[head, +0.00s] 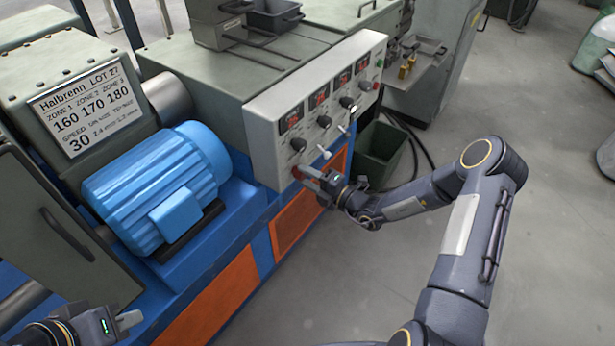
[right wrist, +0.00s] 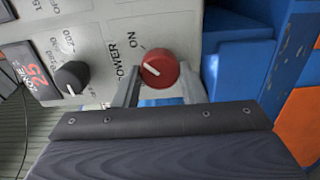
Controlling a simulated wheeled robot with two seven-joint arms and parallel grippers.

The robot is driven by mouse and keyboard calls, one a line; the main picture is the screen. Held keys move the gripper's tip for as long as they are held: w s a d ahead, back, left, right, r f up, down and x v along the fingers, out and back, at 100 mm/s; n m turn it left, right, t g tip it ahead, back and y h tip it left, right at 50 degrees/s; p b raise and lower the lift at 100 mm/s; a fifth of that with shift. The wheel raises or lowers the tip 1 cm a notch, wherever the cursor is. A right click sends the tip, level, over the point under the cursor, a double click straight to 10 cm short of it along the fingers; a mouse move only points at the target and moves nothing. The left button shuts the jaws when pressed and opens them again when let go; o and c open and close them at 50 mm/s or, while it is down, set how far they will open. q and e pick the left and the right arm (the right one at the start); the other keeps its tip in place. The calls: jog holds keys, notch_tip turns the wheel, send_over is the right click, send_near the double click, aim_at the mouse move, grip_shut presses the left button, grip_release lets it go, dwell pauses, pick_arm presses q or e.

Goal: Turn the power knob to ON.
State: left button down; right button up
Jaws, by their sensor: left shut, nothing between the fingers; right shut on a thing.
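The power knob (right wrist: 159,68) is round and red with a white pointer line, on the light control panel (right wrist: 100,22). The pointer slants toward the upper left in the right wrist view, toward the POWER lettering. The ON label (right wrist: 133,39) is printed above and left of the knob. My right gripper (right wrist: 160,84) has one finger on each side of the knob and is shut on it. My left gripper (head: 128,319) is shut and empty at the lower left.
A black dial (right wrist: 72,77) sits beside the power knob. The panel (head: 262,135) also carries several red displays, black dials and toggles. A blue motor (head: 150,190) stands left, a dark green bin (head: 380,152) behind my right gripper. Open floor (head: 570,260) lies right.

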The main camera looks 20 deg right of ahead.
jog(key=o, duration=1)
jog(key=v, duration=0.7)
jog(key=shift+s+d, duration=0.25)
jog(key=shift+s, duration=0.1)
jog(key=s+a+r+n+g+y+p, duration=0.1)
jog(key=s+a+r+n+g+p, duration=0.35)
jog(key=r+n, duration=0.55)
jog(key=s+a+r+n+g+y+p, duration=0.1)
jog(key=s+a+r+n+g, duration=0.3)
jog(key=s+r+n, duration=0.6)
jog(key=s+d+r+n+h+p, duration=0.2)
jog(key=s+n+h, duration=0.1)
jog(key=n, duration=0.5)
jog(key=s+d+r+n+h+p, duration=0.1)
jog(key=s+d+r+n+h, duration=0.1)
jog(key=s+n, duration=0.4)
jog(key=s+d+r+n+h+p, duration=0.2)
jog(key=s+d+r+n+h, duration=0.1)
jog(key=n, duration=0.7)
jog(key=shift+s+r+n+h+p, duration=0.2)
jog(key=shift+s+r+h, duration=0.1)
jog(key=shift+s, duration=0.25)
jog(key=shift+s+r+n+h+p, duration=0.1)
jog(key=shift+s+r+n+h, duration=0.15)
jog(key=shift+s, duration=0.3)
